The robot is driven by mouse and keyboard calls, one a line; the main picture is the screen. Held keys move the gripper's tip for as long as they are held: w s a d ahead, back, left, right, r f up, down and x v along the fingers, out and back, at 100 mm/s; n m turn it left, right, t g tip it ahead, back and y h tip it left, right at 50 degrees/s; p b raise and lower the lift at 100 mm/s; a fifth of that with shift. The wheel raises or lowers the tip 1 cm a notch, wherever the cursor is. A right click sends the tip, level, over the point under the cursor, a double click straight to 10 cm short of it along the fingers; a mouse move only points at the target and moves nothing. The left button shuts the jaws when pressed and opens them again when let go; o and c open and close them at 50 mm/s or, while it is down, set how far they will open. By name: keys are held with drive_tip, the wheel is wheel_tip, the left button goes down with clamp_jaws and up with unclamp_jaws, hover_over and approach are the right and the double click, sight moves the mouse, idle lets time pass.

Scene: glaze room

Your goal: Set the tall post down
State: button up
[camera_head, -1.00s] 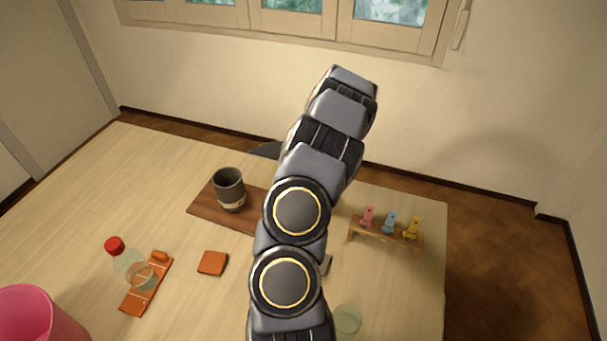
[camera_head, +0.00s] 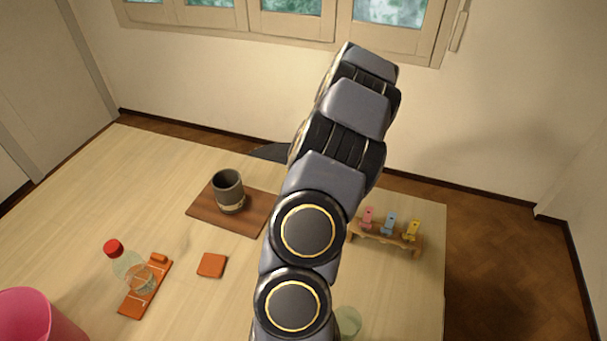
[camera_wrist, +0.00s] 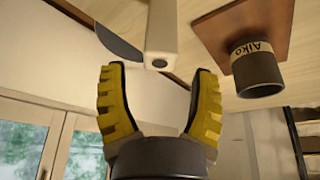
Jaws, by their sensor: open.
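The tall post (camera_wrist: 161,30) is a pale, square-sided bar in the wrist view, with a dark round spot on its near end. The picture there is upside down, with the table at the top, and the post appears to stand upright on it. My gripper (camera_wrist: 157,75) has yellow ribbed fingers, spread apart. The post's end lies in the gap between the fingertips, with clear space on both sides. I cannot tell whether it is between the tips or just beyond them. In the head view my arm hides both gripper and post.
A dark cup (camera_head: 228,187), labelled "Aiko", stands on a brown board (camera_head: 255,218). A rack (camera_head: 385,238) with several coloured clips is at right. A bottle (camera_head: 128,265), an orange tile (camera_head: 212,265), a pink bucket (camera_head: 38,318) and a clear glass (camera_head: 348,322) stand around. A dark flat shape (camera_head: 270,152) is behind.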

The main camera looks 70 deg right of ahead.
drive_tip(key=v, duration=0.6)
drive_tip(key=w+a+r+n+y, duration=0.1)
drive_tip(key=w+a+r+n, duration=0.2)
drive_tip(key=a, duration=0.5)
drive_tip(key=w+a+r+y, duration=0.1)
drive_tip(key=w+a+r, duration=0.1)
drive_tip(key=w+a, duration=0.45)
drive_tip(key=w+a+r+n+y, duration=0.1)
drive_tip(key=w+a+r+n, duration=0.15)
drive_tip(key=a, duration=0.55)
drive_tip(key=s+a+r+n+g, duration=0.2)
drive_tip(key=a+r, duration=0.1)
drive_tip(key=a, duration=1)
drive_tip(key=s+a+r+n+g, duration=0.1)
drive_tip(key=s+a+g, duration=0.2)
drive_tip(key=s+a, duration=0.6)
drive_tip(key=s, duration=0.3)
drive_tip(key=shift+a+r, duration=0.2)
drive_tip(key=shift+r, duration=0.05)
